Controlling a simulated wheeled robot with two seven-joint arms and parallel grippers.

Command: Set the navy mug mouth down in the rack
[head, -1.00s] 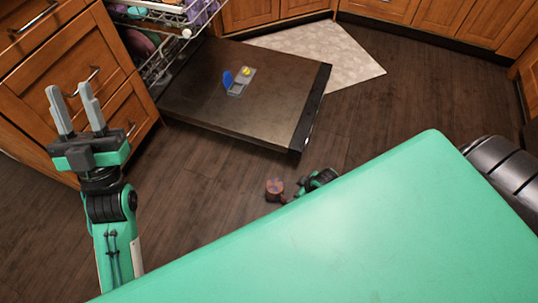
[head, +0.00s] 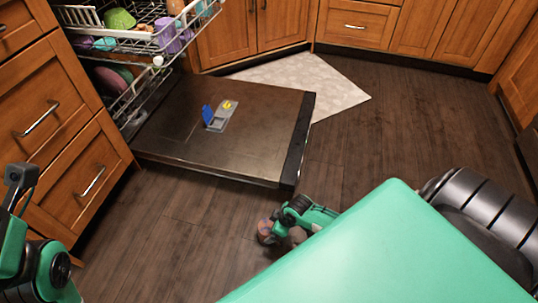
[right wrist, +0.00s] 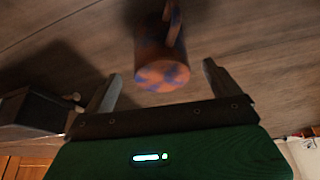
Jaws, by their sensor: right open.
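A mug (right wrist: 162,50), rust-brown with navy patches, shows in the right wrist view, its handle near the top edge. A patterned round end faces the camera; I cannot tell whether it is base or mouth. My right gripper (right wrist: 160,84) is open, with one finger on each side of the mug and gaps to both. In the head view the mug (head: 265,232) is a small brown shape beside my partly hidden right gripper (head: 289,218), low over the floor. Floor contact is unclear. The dishwasher's upper rack (head: 128,42) is pulled out at upper left. My left gripper is outside the picture.
The open dishwasher door (head: 255,115) lies low, with a blue and grey detergent compartment (head: 218,115) on it. A green bowl (head: 119,19) and purple cup (head: 167,35) occupy the upper rack. A lower rack (head: 130,100) holds dishes. Drawers stand at left; floor at right is clear.

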